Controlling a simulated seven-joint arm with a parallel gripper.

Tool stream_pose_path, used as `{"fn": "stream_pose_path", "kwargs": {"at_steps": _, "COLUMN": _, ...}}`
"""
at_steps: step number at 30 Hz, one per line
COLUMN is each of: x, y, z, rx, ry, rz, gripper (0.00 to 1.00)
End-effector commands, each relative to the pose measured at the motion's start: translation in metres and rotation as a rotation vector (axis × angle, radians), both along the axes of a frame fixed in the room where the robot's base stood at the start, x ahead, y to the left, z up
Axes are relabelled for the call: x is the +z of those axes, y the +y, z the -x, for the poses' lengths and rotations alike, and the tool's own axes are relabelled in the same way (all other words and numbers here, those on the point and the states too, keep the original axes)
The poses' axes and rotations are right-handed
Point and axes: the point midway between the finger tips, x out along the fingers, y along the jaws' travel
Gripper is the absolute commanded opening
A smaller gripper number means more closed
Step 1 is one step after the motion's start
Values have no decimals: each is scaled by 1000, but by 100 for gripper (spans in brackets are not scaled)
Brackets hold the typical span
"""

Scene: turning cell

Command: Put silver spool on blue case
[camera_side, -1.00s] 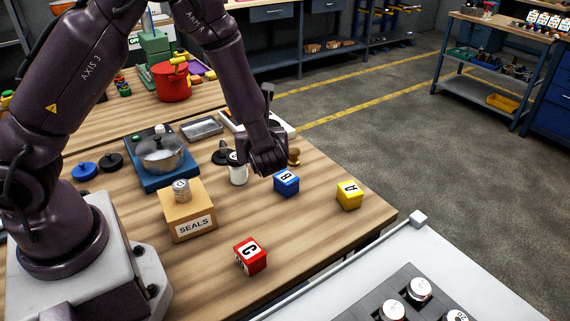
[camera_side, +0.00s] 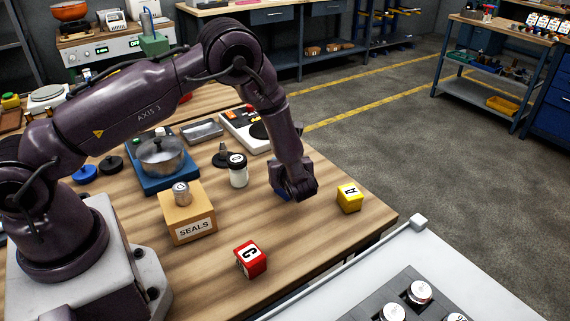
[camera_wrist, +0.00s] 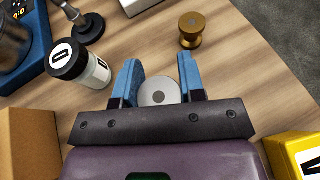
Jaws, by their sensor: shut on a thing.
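The silver spool (camera_wrist: 159,92), a round pale disc with a dark centre hole, sits between the blue fingertips of my gripper (camera_wrist: 158,82) in the wrist view. The fingers are shut on it. The spool is hidden in the side view. I cannot tell whether the spool touches the case.
A white jar with a black lid (camera_side: 238,171) stands left of my gripper. A gold spool (camera_wrist: 190,29) stands beyond the fingers. A yellow cube (camera_side: 349,198) is close at the right, a red cube (camera_side: 250,259) in front. The SEALS box (camera_side: 188,218) is at left.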

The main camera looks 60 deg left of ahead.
Motion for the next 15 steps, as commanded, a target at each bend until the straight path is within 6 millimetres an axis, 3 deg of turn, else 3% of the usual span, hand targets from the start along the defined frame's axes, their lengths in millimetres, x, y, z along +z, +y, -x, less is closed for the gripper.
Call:
{"fn": "stream_pose_path", "kwargs": {"at_steps": 6, "x": -3, "y": 0, "z": 0, "rx": 0, "ry": 1, "rz": 0, "gripper": 13}}
{"fn": "stream_pose_path", "kwargs": {"at_steps": 7, "x": -3, "y": 0, "z": 0, "rx": 0, "ry": 1, "rz": 0, "gripper": 39}}
{"fn": "stream_pose_path", "kwargs": {"at_steps": 10, "x": -3, "y": 0, "z": 0, "rx": 0, "ry": 0, "rz": 1, "gripper": 62}}
{"fn": "stream_pose_path", "kwargs": {"at_steps": 15, "x": -3, "y": 0, "z": 0, "rx": 0, "ry": 0, "rz": 1, "gripper": 62}}
